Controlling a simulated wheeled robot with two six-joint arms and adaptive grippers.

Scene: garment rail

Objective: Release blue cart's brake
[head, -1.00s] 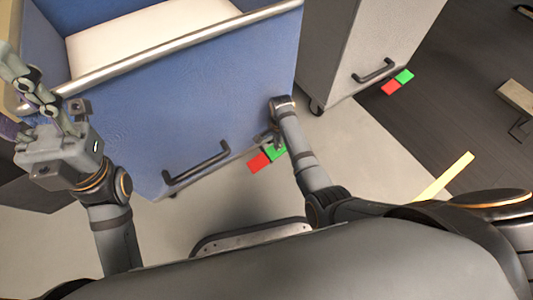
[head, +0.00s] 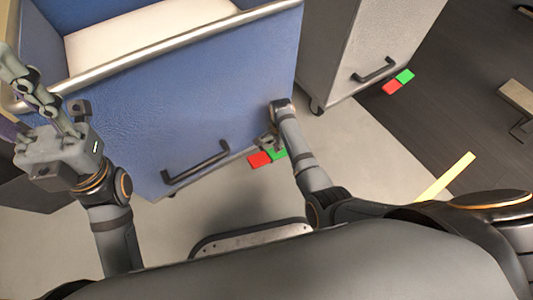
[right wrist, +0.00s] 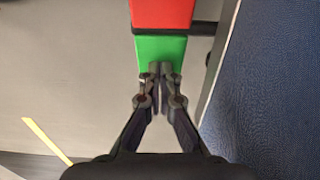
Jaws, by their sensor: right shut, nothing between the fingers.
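The blue cart (head: 160,110) stands in front of me with a dark handle (head: 197,163) low on its panel. At its lower right corner are a red pedal (head: 259,159) and a green pedal (head: 277,154). My right gripper (head: 268,143) is shut and empty at the green pedal. In the right wrist view my right gripper's fingertips (right wrist: 160,70) overlap the near edge of the green pedal (right wrist: 160,50) and seem to touch it; the red pedal (right wrist: 162,13) lies beyond. My left gripper (head: 35,90) is raised at the blue cart's left side; whether it is open is unclear.
A grey cart (head: 350,50) with its own red pedal (head: 391,87) and green pedal (head: 404,76) stands to the right of the blue cart. A yellow strip (head: 446,177) marks the floor at right. The pale floor between is clear.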

